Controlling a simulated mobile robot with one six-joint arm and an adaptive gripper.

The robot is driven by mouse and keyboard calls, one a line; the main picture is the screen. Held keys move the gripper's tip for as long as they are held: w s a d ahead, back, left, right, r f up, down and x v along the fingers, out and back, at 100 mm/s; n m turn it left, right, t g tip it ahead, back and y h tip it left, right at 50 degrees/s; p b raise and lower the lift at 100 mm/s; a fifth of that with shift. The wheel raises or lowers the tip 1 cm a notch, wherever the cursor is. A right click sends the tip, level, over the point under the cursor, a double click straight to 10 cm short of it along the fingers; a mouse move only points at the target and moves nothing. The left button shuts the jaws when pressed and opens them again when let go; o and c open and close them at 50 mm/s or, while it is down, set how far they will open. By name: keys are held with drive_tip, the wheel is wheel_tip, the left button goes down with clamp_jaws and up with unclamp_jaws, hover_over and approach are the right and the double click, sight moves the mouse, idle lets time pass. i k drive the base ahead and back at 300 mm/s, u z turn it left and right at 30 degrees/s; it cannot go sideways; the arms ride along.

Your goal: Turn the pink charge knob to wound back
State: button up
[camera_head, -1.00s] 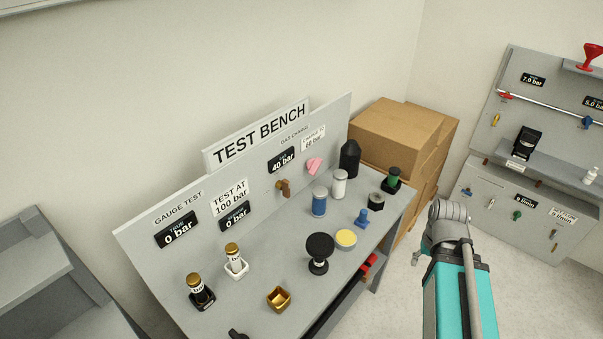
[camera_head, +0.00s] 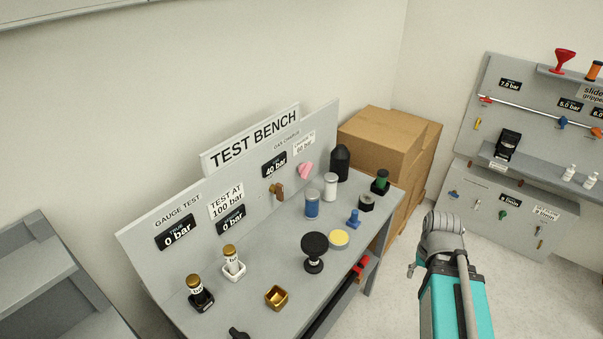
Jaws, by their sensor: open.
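The pink charge knob (camera_head: 305,170) is mounted on the upright back panel of the test bench, toward its right end under the gas charge heading. A black display reading 40 bar (camera_head: 274,164) is to its left, and a small white label (camera_head: 303,144) is above it. My gripper (camera_head: 413,269) shows only in part at the left of my arm's end, right of the bench and well apart from the knob. Its fingers are small and mostly hidden behind the arm.
On the bench top (camera_head: 290,258) stand a blue cylinder (camera_head: 312,204), a white cylinder (camera_head: 330,186), a black bottle (camera_head: 340,163) and a black round-topped stand (camera_head: 314,251). A brown tap (camera_head: 277,191) sits left of the knob. Cardboard boxes (camera_head: 385,140) stand behind the bench's right end.

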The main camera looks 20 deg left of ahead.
sight(304, 170)
drive_tip(key=z, duration=0.1)
drive_tip(key=i, duration=0.95)
drive_tip(key=u, duration=0.05)
